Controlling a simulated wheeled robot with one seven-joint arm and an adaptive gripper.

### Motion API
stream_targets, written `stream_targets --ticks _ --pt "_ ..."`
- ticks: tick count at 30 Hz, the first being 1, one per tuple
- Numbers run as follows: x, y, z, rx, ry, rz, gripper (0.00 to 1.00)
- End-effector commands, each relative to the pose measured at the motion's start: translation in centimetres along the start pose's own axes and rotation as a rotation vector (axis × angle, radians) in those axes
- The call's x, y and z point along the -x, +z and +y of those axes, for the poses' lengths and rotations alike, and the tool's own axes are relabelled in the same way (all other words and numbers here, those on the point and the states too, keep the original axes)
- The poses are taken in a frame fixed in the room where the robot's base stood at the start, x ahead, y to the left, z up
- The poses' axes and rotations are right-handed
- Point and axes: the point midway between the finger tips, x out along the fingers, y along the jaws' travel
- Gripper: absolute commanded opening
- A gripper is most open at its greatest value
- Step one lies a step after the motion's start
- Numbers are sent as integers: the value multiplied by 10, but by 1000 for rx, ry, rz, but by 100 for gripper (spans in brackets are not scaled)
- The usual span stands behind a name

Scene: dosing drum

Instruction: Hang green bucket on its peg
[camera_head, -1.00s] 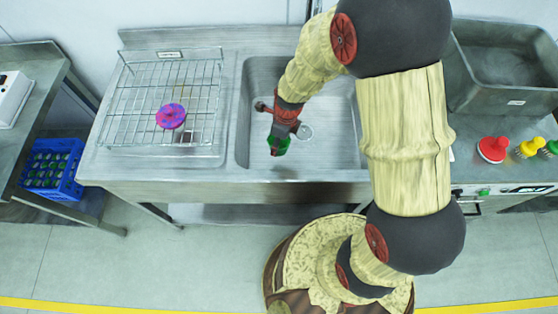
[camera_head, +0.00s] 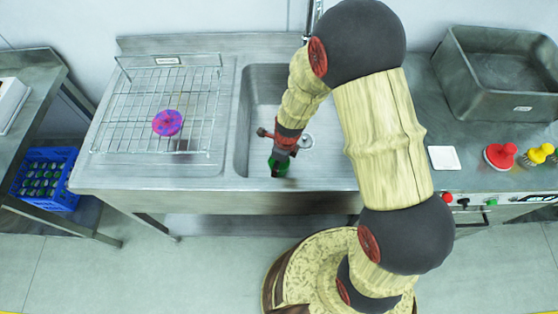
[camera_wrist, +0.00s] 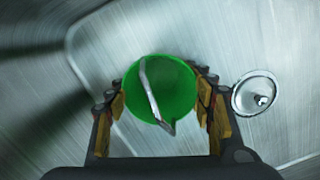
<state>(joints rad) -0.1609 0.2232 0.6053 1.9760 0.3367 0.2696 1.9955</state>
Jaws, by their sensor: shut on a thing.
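The green bucket (camera_head: 279,166) is held by my gripper (camera_head: 284,155) over the front part of the sink basin. In the wrist view the bucket (camera_wrist: 172,97) is seen from above, its round mouth between the two fingers of my gripper (camera_wrist: 161,98), which are shut on its sides. A pale handle lies slantwise across the mouth. Its underside is hidden, so I cannot tell how high above the basin floor it is. I see no peg in these frames.
The sink basin (camera_head: 248,130) has a round drain (camera_wrist: 257,94). A wire rack (camera_head: 195,95) with a purple-pink object (camera_head: 167,122) stands left. At right are a grey tub (camera_head: 470,98), a white square (camera_head: 444,158), and red (camera_head: 500,155) and yellow (camera_head: 538,154) knobbed items.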

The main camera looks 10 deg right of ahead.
Motion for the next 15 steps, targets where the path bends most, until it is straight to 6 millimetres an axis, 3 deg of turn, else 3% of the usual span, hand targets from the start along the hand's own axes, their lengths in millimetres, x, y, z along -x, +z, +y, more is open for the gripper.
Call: stream_targets --ticks 14,15 --pt "-5 -1 0 0 0 0 27" --pt "-5 -1 0 0 0 0 55"
